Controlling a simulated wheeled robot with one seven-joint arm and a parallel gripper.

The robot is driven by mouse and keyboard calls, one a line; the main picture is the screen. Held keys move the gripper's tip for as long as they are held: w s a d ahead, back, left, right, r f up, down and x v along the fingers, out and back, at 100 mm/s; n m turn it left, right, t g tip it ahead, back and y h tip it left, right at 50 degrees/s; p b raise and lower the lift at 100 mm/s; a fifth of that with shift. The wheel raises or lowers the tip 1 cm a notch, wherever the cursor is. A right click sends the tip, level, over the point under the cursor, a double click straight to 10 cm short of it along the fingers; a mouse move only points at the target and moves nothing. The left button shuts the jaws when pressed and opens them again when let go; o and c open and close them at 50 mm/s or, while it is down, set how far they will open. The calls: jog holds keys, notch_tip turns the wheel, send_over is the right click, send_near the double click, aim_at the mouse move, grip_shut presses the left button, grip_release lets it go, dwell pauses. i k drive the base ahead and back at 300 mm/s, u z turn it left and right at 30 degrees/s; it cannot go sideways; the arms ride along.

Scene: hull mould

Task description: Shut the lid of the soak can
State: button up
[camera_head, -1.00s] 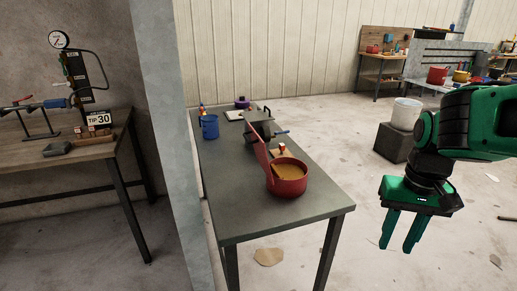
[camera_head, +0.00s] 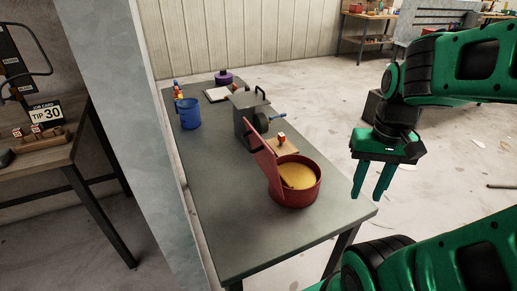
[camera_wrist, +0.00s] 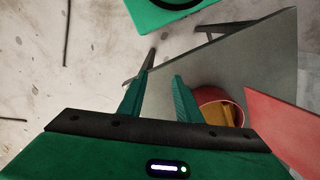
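The soak can is a round red can (camera_head: 297,194) on the grey-green table, with yellow-orange contents showing inside. Its flat red lid (camera_head: 265,163) stands raised, tilted up on the can's left side. In the wrist view the can (camera_wrist: 211,96) lies just right of my fingers, and the lid (camera_wrist: 285,125) is at the right edge, partly cut off. My gripper (camera_head: 371,194) hangs to the right of the table, fingers down, apart and empty. It does not touch the can or the lid. The fingers (camera_wrist: 160,88) are spread in the wrist view.
The table (camera_head: 231,240) also bears a grey metal box (camera_head: 243,117) with a handle behind the can, a small wooden block with a red top (camera_head: 281,146), a blue mug (camera_head: 188,113) and a purple pot (camera_head: 224,78). A pillar (camera_head: 118,120) stands left. The table's near surface is clear.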

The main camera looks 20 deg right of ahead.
aim_at(265, 157)
jog(key=u, duration=0.1)
jog(key=k, duration=1.25)
jog(key=u, duration=0.35)
jog(key=i, duration=0.65)
jog(key=u, duration=0.15)
